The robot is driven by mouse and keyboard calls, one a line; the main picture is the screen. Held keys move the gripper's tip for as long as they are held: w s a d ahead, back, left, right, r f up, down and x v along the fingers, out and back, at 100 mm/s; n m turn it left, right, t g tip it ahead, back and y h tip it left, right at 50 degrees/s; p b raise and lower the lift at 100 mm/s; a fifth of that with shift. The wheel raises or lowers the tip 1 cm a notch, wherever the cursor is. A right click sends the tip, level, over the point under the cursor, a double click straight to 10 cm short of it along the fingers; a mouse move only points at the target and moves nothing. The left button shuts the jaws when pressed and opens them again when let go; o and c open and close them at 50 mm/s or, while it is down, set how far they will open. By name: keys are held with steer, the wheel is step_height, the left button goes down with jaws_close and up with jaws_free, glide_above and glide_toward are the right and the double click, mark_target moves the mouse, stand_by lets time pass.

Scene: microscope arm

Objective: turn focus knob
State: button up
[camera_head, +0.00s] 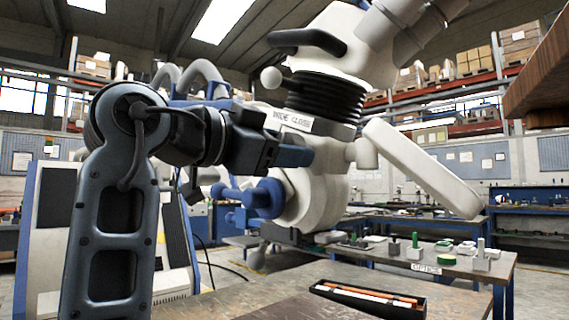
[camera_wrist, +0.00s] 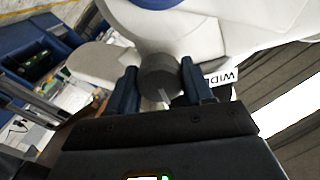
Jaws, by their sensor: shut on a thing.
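The focus knob (camera_wrist: 158,73) is a short dark grey cylinder on the white microscope body (camera_wrist: 205,30). In the wrist view my gripper (camera_wrist: 158,82) has one finger on each side of the knob and is shut on it. A light index line shows on the knob's near face. In the head view the large white microscope (camera_head: 310,195) stands at centre, with a black bellows section and a "WIDE CLOSE" label (camera_head: 291,120). My gripper (camera_head: 300,152) reaches its side just below the label. The knob is hidden there behind the gripper.
A blue knob assembly (camera_head: 262,195) sticks out below my gripper. A white arm (camera_head: 425,170) slants down to the right. A black tray (camera_head: 368,299) with orange-brown sticks lies on the table (camera_head: 265,300). A bench (camera_head: 455,265) with small parts stands behind.

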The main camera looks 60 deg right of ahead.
steer(key=shift+m+b, duration=0.9)
steer(key=shift+m, duration=0.3)
steer(key=o, duration=1)
steer(key=shift+a, duration=0.1)
steer(key=v, duration=0.7)
steer(key=shift+w+a, duration=0.15)
steer(key=shift+a, duration=0.15)
steer(key=shift+r, duration=0.1)
